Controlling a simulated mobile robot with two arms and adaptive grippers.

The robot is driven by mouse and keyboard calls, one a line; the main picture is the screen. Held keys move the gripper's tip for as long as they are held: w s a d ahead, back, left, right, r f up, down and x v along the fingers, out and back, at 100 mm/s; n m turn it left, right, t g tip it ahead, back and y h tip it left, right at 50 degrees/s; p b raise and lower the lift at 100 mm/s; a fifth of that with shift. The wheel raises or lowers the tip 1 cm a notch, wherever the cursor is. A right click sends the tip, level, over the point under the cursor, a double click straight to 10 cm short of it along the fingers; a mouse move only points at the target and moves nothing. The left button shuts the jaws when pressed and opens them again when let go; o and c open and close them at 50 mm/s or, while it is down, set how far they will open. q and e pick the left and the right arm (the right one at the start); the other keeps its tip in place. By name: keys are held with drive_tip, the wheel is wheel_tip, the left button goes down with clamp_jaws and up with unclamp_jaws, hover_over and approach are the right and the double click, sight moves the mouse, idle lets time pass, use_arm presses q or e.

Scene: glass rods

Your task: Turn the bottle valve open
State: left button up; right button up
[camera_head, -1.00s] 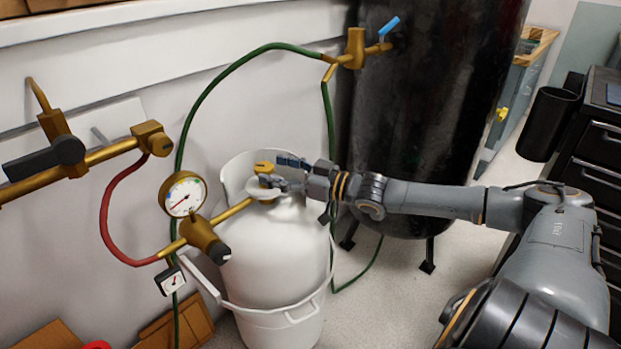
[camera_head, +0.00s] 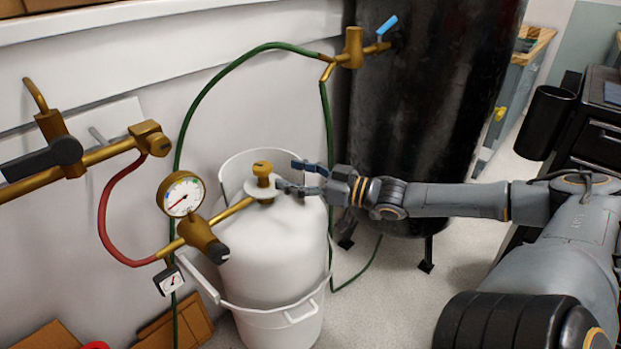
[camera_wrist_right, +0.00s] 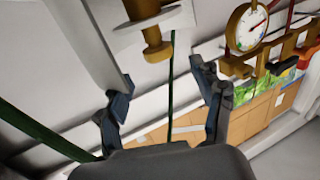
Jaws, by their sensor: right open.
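The white gas bottle (camera_head: 275,250) stands upright inside a white bucket-like holder. Its brass valve (camera_head: 263,172) rises from the top, and a brass pipe runs from it to the left. In the right wrist view the brass valve (camera_wrist_right: 145,12) is at the top, beyond the fingertips. My right gripper (camera_head: 296,176) is open and empty, just right of the valve and apart from it. In the right wrist view its two fingers (camera_wrist_right: 160,92) are spread wide. My left gripper is not in view.
A round pressure gauge (camera_head: 181,194) and a brass regulator (camera_head: 203,241) sit left of the bottle. A green hose (camera_head: 205,88) arcs to the large black tank (camera_head: 430,110) behind. A red hose (camera_head: 103,222) hangs at the left.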

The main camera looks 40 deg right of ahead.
drive_tip(key=shift+v, duration=1.9)
drive_tip(key=shift+d, duration=0.1)
